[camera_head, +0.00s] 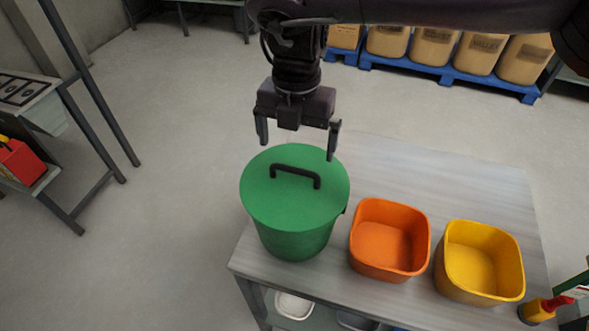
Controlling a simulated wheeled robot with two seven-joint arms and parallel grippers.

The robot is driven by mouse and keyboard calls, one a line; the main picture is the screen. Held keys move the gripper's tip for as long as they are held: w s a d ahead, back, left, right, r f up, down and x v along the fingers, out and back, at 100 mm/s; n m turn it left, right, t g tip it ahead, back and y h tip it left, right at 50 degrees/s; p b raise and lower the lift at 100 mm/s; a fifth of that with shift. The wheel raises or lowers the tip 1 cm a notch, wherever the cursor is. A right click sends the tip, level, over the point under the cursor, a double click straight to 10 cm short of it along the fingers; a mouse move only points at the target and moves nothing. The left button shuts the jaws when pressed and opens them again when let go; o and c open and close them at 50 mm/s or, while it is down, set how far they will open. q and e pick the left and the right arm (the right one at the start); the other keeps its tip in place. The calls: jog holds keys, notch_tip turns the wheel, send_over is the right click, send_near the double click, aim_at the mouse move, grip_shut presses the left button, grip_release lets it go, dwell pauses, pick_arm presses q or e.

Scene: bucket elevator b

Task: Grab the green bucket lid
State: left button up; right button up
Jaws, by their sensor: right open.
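The green bucket (293,240) stands upright at the left end of the grey table. Its green lid (268,210) lies on top and has a black arched handle (295,175). My right gripper (297,146) is open and empty, pointing down. In the picture its fingers are just above the lid's far edge and the handle, apart from the handle. How high it is above the lid I cannot tell exactly. My left gripper is not in view.
An orange bin (389,240) and a yellow bin (479,262) stand right of the bucket on the table (440,180). The table's back part is clear. A shelf rack (45,105) stands at the left, and sacks on blue pallets (450,75) at the back.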

aim_at(295, 169)
jog(key=f+p, duration=0.1)
jog(key=f, duration=0.1)
jog(key=s+f+p, duration=0.1)
jog(key=f, duration=0.1)
jog(key=shift+s, duration=0.1)
jog(key=shift+w+a+f+p, duration=0.1)
jog(key=shift+w+f+p, duration=0.1)
jog(key=shift+f, duration=0.4)
jog(key=shift+w+f+p, duration=0.1)
jog(key=shift+f+p, duration=0.05)
jog(key=shift+f, duration=0.6)
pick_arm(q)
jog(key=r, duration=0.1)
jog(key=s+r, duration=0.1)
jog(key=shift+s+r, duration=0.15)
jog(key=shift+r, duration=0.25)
pick_arm(e)
jog(key=c, duration=0.7)
